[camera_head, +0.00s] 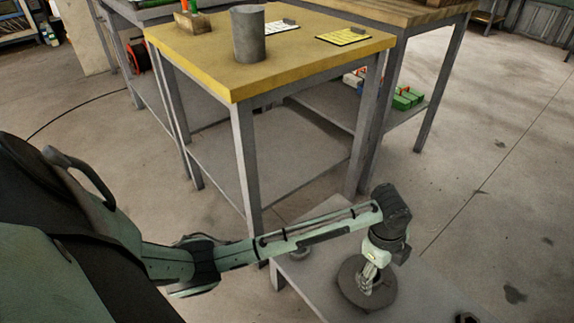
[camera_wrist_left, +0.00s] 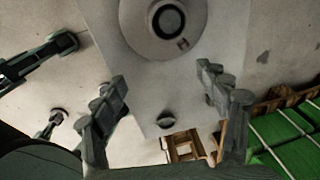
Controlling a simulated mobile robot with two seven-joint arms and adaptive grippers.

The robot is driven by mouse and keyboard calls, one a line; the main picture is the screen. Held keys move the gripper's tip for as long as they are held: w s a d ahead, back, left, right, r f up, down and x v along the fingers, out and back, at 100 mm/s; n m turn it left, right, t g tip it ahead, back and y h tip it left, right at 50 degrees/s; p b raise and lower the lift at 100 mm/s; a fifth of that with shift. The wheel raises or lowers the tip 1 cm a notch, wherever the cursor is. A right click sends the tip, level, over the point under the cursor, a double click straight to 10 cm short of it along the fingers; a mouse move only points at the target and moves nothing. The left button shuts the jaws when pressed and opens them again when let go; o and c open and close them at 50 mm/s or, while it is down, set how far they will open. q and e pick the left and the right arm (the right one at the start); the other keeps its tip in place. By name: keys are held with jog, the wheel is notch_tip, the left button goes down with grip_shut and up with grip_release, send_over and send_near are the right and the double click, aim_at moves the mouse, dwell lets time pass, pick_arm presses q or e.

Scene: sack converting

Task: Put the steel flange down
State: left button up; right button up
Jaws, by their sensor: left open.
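The steel flange (camera_head: 386,290) is a round grey disc lying flat on a low grey bench top (camera_head: 306,275) at the lower right of the head view. In the left wrist view the flange (camera_wrist_left: 140,38) shows at the top, with a raised ring and a dark bore at its middle. My left gripper (camera_head: 367,286) points down over the flange in the head view. In the left wrist view its two fingers (camera_wrist_left: 163,82) are spread wide with nothing between them, and the flange appears beyond their tips. My right gripper is not in view.
A small round part (camera_head: 300,254) lies on the bench left of the flange. Green stacked goods (camera_wrist_left: 293,145) show right in the wrist view. Floor at right is clear.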

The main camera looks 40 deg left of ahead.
pick_arm(q)
jog(key=s+a+r+n+t+y, duration=0.1)
jog(key=s+a+r+n+t, duration=0.1)
jog(key=s+a+n, duration=0.5)
jog(key=s+a+r+n+t+y, duration=0.2)
jog(key=s+a+r+n, duration=0.2)
jog(key=s+a+n, duration=0.4)
jog(key=a+n, duration=0.1)
jog(key=n, duration=0.2)
jog(key=shift+a+r+n, duration=0.25)
jog(key=shift+a+n, duration=0.05)
jog(key=shift+a, duration=0.05)
jog(key=shift+f, duration=0.1)
